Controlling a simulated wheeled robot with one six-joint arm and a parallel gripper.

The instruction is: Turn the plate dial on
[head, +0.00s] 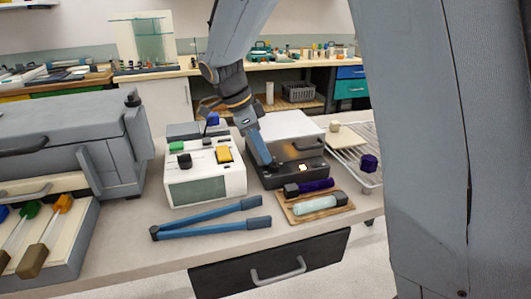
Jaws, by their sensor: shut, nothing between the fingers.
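A hot-plate-like device (297,125) with a white top and a dark front stands in the middle of the bench. A small pale, bright patch (303,167) shows on its dark front; I cannot tell whether it is the dial or a light. My gripper (263,163) reaches down from above to the left part of this dark front. Its fingers are shut with nothing seen between them. It is close to the front, but I cannot tell whether it touches. Any dial behind the fingers is hidden.
Left of the device is a white box (205,180) with green, black and yellow knobs. Blue long-handled tongs (210,218) lie in front. A wooden board (318,210) holds a purple and a pale cylinder. A wire rack (365,150) is at right, a grey chest (65,140) at left.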

